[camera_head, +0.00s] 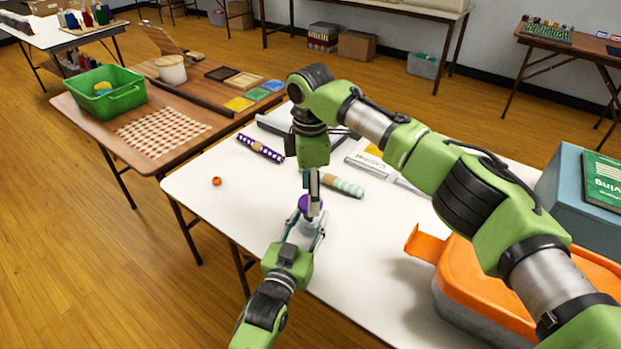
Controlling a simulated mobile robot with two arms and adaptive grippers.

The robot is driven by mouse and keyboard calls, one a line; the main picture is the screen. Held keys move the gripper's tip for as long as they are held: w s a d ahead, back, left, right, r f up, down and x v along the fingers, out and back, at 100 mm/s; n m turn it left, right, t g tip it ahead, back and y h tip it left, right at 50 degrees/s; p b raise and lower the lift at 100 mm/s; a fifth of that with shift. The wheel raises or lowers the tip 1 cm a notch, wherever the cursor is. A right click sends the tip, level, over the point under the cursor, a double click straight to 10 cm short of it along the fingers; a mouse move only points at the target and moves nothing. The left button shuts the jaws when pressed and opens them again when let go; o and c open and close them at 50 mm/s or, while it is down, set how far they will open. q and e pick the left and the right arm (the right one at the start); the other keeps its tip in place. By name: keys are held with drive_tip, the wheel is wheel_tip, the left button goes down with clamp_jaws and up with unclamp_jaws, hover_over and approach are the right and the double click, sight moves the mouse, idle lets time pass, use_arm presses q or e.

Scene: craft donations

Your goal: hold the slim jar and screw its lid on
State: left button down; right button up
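The slim jar (306,226) is pale and stands upright near the left front edge of the white table. My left gripper (303,236) comes from the front with one finger on each side of the jar and is shut on it. The purple lid (306,203) sits at the top of the jar. My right gripper (313,203) points straight down from above, with a finger in front of the lid, and appears shut on it. The far finger is hidden. Whether the lid touches the jar's rim cannot be told.
An orange-lidded box (500,285) stands on the right under my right arm. Behind the jar lie a purple patterned roll (260,148) and a pale green roll (346,187). A small orange ball (216,181) lies left. The table between jar and orange-lidded box is clear.

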drive_tip(key=shift+f, duration=0.7)
drive_tip(key=c, duration=1.1)
drive_tip(key=m, duration=0.3)
drive_tip(key=shift+c, duration=0.2)
drive_tip(key=m, duration=0.5)
drive_tip(key=o, duration=1.2)
drive_tip(key=shift+r, duration=0.1)
